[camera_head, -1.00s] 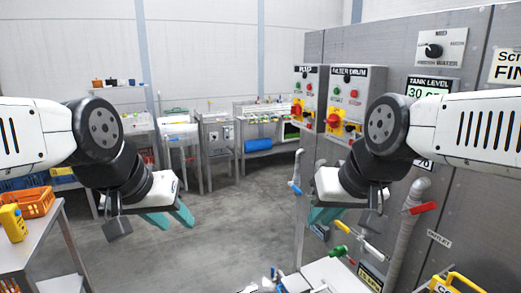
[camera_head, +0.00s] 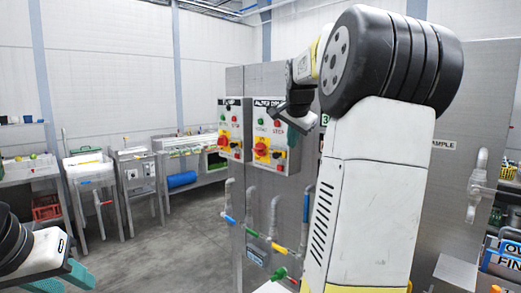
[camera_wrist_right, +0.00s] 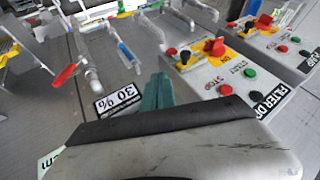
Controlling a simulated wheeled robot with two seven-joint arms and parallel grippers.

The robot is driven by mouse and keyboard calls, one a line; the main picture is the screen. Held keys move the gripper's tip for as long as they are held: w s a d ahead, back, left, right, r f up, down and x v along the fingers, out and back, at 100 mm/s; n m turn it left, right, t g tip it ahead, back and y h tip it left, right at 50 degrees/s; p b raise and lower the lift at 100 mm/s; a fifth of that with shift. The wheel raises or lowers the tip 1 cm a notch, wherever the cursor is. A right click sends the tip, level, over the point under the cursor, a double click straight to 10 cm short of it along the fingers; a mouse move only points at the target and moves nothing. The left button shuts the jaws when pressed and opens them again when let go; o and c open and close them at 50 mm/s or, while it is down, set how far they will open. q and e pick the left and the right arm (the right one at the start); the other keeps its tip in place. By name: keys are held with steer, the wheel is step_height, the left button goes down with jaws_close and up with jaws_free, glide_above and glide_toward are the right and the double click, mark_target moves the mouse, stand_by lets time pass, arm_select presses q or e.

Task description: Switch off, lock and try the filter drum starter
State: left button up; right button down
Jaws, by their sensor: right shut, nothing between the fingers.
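The filter drum starter (camera_head: 274,132) is a grey box on the steel panel. It has a green start button (camera_head: 260,122), a red stop button (camera_head: 277,123) and a red rotary handle (camera_head: 261,149) on a yellow plate; I cannot read the handle's position. In the right wrist view the starter (camera_wrist_right: 222,78) appears upside down. My right gripper (camera_head: 297,122) is shut and empty, in front of the starter's right edge in the head view; its teal fingers (camera_wrist_right: 157,94) appear beside the box, apparently apart from it. My left gripper (camera_head: 66,278) is open and empty, low at left. No padlock is clearly distinguishable.
The pump starter (camera_head: 233,127) with a similar handle is just left of the filter drum starter. Pipes with coloured valve handles (camera_head: 278,247) run below. My right arm covers much of the panel.

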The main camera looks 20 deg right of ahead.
mark_target(281, 154)
steer(key=w+f, duration=0.4)
steer(key=w, duration=0.1)
steer(key=w+d+f, duration=0.1)
steer(key=w+f, duration=0.1)
steer(key=w, duration=0.1)
steer(key=shift+w+d+f, duration=0.1)
steer(key=shift+w+f, duration=0.05)
steer(key=shift+f, duration=0.25)
steer(key=shift+w+r, duration=0.1)
steer(key=shift+w, duration=0.4)
steer(key=w, duration=0.1)
steer(key=w+a, duration=0.2)
steer(key=w, duration=0.1)
steer(key=shift+r, duration=0.1)
